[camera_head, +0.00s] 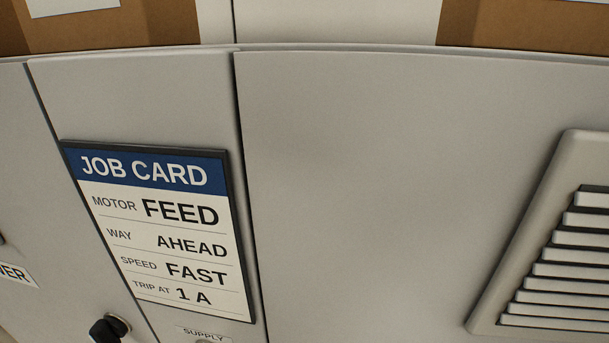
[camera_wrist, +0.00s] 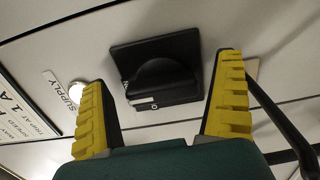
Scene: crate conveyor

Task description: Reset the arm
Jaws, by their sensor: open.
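My gripper (camera_wrist: 164,108) is open in the wrist view, its two yellow ridged fingers apart with nothing seen between them. Beyond the fingertips is a black rotary switch (camera_wrist: 158,70) on a square black plate, with a small "O" mark showing. I cannot tell whether the fingers touch it. My gripper is not in the head view.
A grey cabinet front fills the head view. On it are a job card (camera_head: 160,230) reading feed, ahead, fast, 1 A, a black knob (camera_head: 108,328), a supply label (camera_head: 204,334) and a louvred vent (camera_head: 560,255). Cardboard boxes (camera_head: 110,28) show above the cabinet.

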